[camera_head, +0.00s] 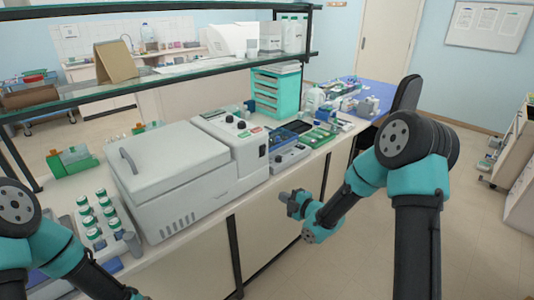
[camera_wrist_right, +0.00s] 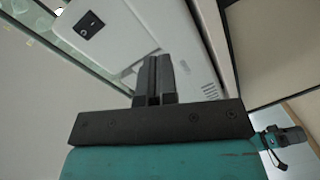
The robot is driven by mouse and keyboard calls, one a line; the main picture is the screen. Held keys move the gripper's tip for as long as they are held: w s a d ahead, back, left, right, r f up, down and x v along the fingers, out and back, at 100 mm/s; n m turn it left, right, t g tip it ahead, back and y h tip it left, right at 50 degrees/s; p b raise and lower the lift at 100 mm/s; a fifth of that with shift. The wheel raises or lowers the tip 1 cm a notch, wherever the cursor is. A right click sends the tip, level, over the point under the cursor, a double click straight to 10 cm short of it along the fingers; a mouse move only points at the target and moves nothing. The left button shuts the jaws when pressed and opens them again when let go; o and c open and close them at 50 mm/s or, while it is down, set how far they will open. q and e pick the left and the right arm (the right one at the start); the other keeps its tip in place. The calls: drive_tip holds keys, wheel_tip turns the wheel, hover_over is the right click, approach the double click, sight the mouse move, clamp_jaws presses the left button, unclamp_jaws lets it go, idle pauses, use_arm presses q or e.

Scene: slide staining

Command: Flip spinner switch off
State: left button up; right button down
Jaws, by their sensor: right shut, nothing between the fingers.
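The spinner (camera_head: 175,165) is a large pale grey machine with a lidded body on the bench and a taller control section at its right. Its switch (camera_wrist_right: 89,25) is a black rocker on the white side panel, at the upper left of the right wrist view. In the head view a small dark switch (camera_head: 262,150) shows on the control section's front. My right gripper (camera_head: 284,197) is shut and empty in front of the bench, apart from the spinner. Its closed fingers (camera_wrist_right: 155,62) point toward the panel, below and right of the switch. My left gripper is out of frame.
A smaller grey device (camera_head: 290,158) sits just right of the spinner. A rack of green-capped bottles (camera_head: 95,232) stands to its left. Teal drawers (camera_head: 275,92) stand behind, under a glass shelf (camera_head: 170,77). The floor in front of the bench is clear.

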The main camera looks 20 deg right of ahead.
sight(264, 149)
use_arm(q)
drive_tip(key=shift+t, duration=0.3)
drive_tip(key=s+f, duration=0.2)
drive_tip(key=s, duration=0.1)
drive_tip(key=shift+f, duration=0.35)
use_arm(e)
drive_tip(key=w+d+r+n+t, duration=0.1)
drive_tip(key=d+r+n, duration=0.3)
drive_tip(key=r, duration=0.5)
drive_tip(key=shift+d+r+t+y, duration=0.15)
drive_tip(key=shift+r+t+y, duration=0.2)
drive_tip(key=shift+t, duration=0.45)
drive_tip(key=shift+w+f, duration=0.1)
drive_tip(key=shift+w, duration=0.1)
drive_tip(key=x, duration=1.3)
drive_tip(key=shift+w+a, duration=0.25)
drive_tip(key=shift+w, duration=0.1)
